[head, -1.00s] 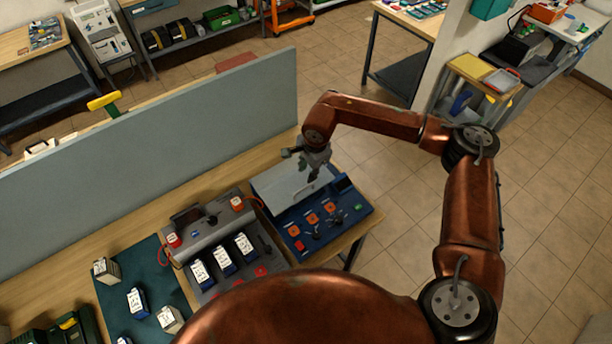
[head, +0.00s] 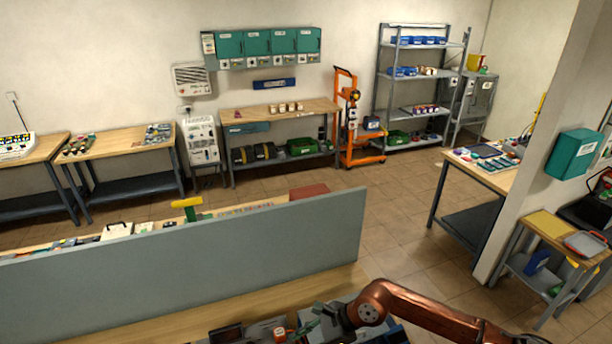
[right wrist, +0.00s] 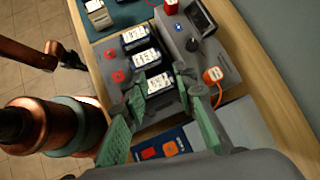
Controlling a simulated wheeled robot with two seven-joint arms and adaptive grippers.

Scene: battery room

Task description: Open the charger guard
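The grey charger (right wrist: 187,52) shows in the right wrist view with several labelled batteries (right wrist: 146,59) in its bay. A blue panel with orange-red squares (right wrist: 160,150) lies beside it, with a plain grey plate (right wrist: 246,122) next to it; this may be the guard, and its angle is unclear. My right gripper (right wrist: 162,84) has its green fingers spread above the charger, with nothing visibly held. In the head view the right gripper (head: 318,325) is at the bottom edge, where the charger is mostly cut off. A dark arm end (right wrist: 68,60) may be my left gripper.
A tall grey partition (head: 200,262) stands behind the charger's bench (head: 330,287). An orange connector (right wrist: 213,75) sits beside the right finger. Open floor (head: 400,215) lies right of the partition. A small table (head: 550,228) stands at the right.

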